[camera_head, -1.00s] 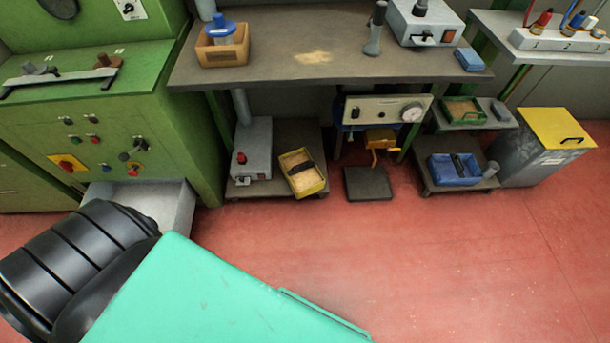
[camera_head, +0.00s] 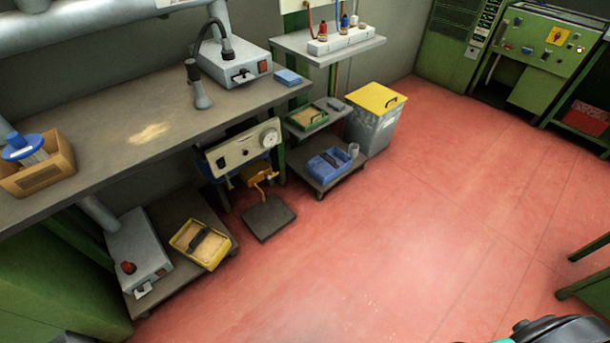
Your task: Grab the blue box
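A blue open box (camera_head: 324,174) with a dark handle piece across it stands on a low grey shelf near the floor, right of the middle. A small flat blue box (camera_head: 287,77) lies on the workbench near its right end. I cannot tell from the picture alone which of them is the blue box meant. Neither of my grippers is in view, and nothing touches either box.
A workbench (camera_head: 111,154) runs along the left. A yellow box (camera_head: 185,237) sits on a low shelf, a dark plate (camera_head: 268,218) beside it. A grey bin with a yellow lid (camera_head: 375,98) stands right of the blue open box. The red floor (camera_head: 430,220) is widely clear.

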